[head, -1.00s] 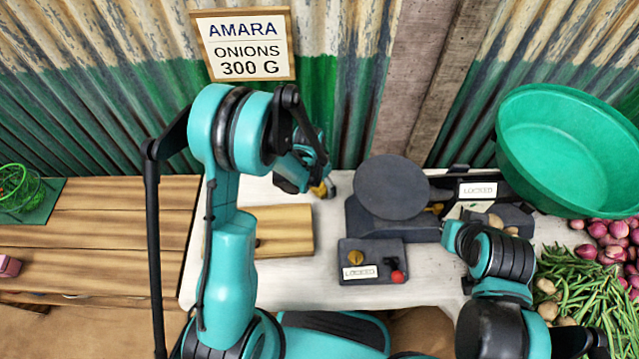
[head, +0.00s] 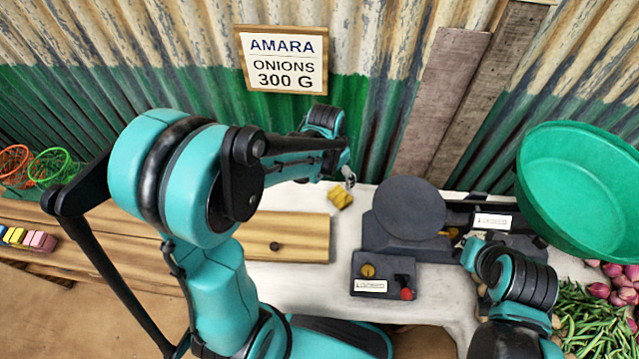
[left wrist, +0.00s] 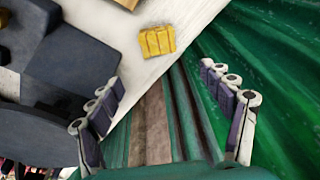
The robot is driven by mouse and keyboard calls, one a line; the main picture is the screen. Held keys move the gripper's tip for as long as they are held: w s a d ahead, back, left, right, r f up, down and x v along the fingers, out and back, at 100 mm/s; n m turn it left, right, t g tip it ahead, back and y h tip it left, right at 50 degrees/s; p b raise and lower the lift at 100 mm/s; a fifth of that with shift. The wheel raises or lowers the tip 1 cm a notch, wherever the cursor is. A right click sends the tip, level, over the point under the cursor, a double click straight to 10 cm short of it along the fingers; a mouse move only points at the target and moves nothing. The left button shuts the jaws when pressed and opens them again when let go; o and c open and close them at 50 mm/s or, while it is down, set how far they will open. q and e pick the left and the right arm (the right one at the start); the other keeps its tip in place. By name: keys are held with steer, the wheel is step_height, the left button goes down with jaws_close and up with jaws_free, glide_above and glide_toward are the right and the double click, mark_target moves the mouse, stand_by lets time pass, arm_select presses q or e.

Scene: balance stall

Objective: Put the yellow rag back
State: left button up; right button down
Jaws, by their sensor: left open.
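The yellow rag (head: 340,197) is a small folded bundle. It lies on the white table top near the corrugated wall, between the wooden board and the dark scale. The left wrist view also shows it (left wrist: 157,41), lying beyond the fingers and apart from them. My left gripper (head: 345,176) is just above and behind the rag in the head view. In the left wrist view its two fingers (left wrist: 170,112) are spread wide with nothing between them. My right arm comes in at the lower right of the head view; its gripper's fingers are hidden.
The dark scale (head: 385,242) with a round plate (head: 408,207) stands right of the rag. A control box (head: 383,280) sits in front. A wooden board (head: 300,245) lies left. A green basin (head: 585,185) is at right. The wall (head: 215,95) is close behind.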

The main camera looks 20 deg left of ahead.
arm_select(q)
steer(key=s+a+r+n+t, duration=0.1)
steer(key=s+r+n+t, duration=0.4)
steer(key=s+r, duration=0.7)
steer(key=shift+s+a+y, duration=0.3)
steer(key=shift+s+y, duration=0.1)
steer(key=shift+s, duration=0.7)
steer(key=shift+f, duration=0.1)
